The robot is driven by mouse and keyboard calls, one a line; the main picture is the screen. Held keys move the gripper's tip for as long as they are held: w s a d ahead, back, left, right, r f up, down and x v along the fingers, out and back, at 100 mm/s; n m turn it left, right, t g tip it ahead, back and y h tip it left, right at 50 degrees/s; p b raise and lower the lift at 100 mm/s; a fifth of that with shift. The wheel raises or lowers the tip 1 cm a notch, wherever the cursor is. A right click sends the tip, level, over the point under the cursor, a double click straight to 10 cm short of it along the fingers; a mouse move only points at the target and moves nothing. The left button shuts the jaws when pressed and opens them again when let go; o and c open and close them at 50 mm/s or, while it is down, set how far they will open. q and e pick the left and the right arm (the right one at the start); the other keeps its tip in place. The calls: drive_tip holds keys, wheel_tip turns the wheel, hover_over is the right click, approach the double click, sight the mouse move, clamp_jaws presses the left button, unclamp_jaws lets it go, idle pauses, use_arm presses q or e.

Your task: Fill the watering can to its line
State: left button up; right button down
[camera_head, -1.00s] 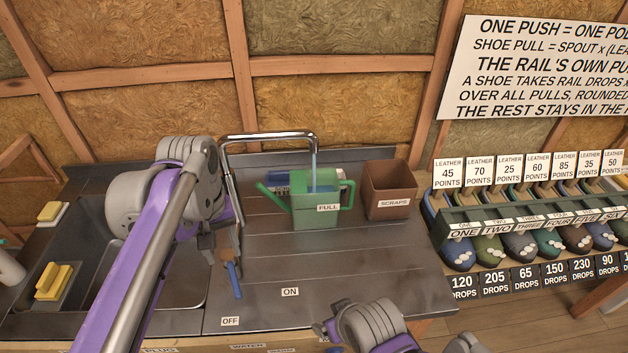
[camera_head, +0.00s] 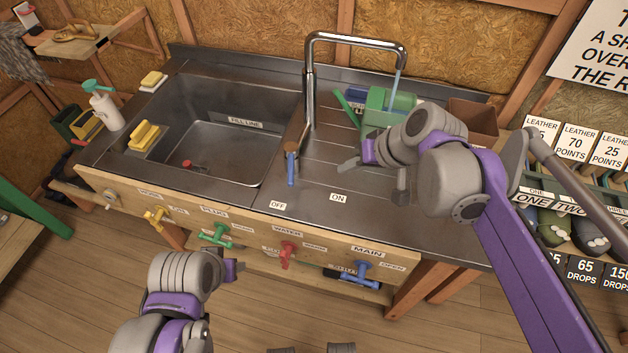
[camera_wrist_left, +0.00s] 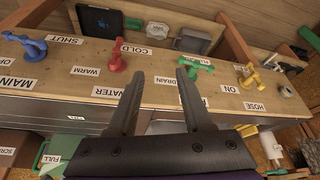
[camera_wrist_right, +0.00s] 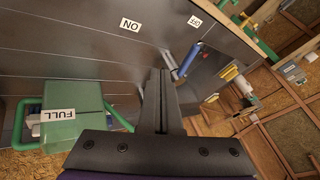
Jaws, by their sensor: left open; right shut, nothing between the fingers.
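The green watering can (camera_head: 377,112) stands upright on the counter under the spout of the chrome tap (camera_head: 310,85). A blue-handled lever (camera_head: 291,170) points to the front, closer to the OFF label (camera_head: 277,205) than to the ON label (camera_head: 338,198). My right gripper (camera_head: 350,163) is shut and empty over the counter, right of the lever and apart from it. My left gripper (camera_wrist_left: 158,92) is open and empty before the counter front.
The sink (camera_head: 215,145) lies left of the tap. Colored valves line the counter front, including a blue one (camera_head: 362,272) at MAIN and a red one (camera_head: 287,253). A brown scraps bin (camera_head: 474,122) stands right of the can. Wooden floor is open in front.

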sight(291, 164)
drive_tip(key=shift+y, duration=0.3)
drive_tip(key=x, duration=0.3)
drive_tip(key=w+x, duration=0.1)
drive_tip(key=x, duration=0.3)
drive_tip(key=r+b+x, duration=0.1)
drive_tip(key=x, duration=0.2)
drive_tip(key=shift+w+a+f, duration=0.2)
drive_tip(key=shift+w+a, duration=0.1)
drive_tip(key=a, duration=0.3)
drive_tip(key=shift+a+r, duration=0.15)
use_arm(q)
drive_tip(key=s+f, duration=0.2)
drive_tip(key=f, duration=0.1)
drive_tip(key=shift+s+a, duration=0.15)
drive_tip(key=shift+a, duration=0.25)
use_arm(e)
drive_tip(key=shift+a, duration=0.3)
